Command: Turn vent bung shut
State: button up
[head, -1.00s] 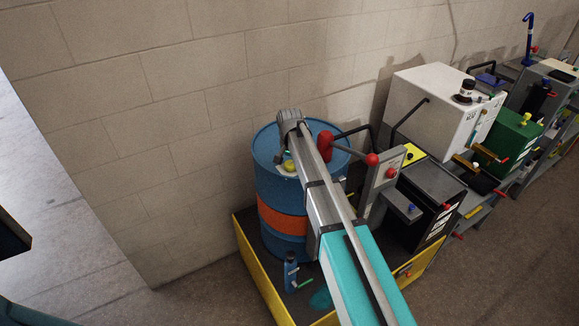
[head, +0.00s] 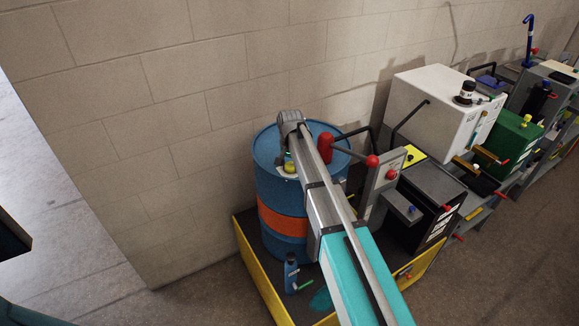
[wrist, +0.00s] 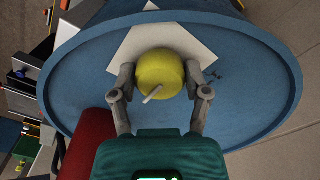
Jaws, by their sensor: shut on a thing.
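The vent bung, a round yellow knob with a small pale lever (wrist: 160,74), sits on a white plate (wrist: 128,53) on the blue drum's top (wrist: 80,66). My gripper (wrist: 160,82) has one finger on each side of the bung and is shut on it. The pale lever points down and to the left in the wrist view. In the head view a bit of the yellow bung (head: 290,168) shows beside my arm, which hides much of the drum top. The drum (head: 280,190) is blue with an orange band.
A red hand pump (head: 326,147) stands on the drum close to my arm; it also shows in the wrist view (wrist: 88,140). The drum stands in a yellow-edged tray (head: 262,277) with a blue bottle (head: 291,272). Grey, black and white machines crowd the right.

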jog(key=shift+n, duration=0.4)
jog(key=n, duration=0.3)
jog(key=shift+n, duration=0.3)
jog(key=n, duration=0.4)
jog(key=shift+d+n, duration=0.1)
jog(key=shift+n, duration=0.2)
jog(key=n, duration=0.8)
jog(key=shift+n, duration=0.3)
jog(key=o, duration=1.1)
jog(key=shift+o, duration=0.2)
jog(key=shift+w, duration=0.1)
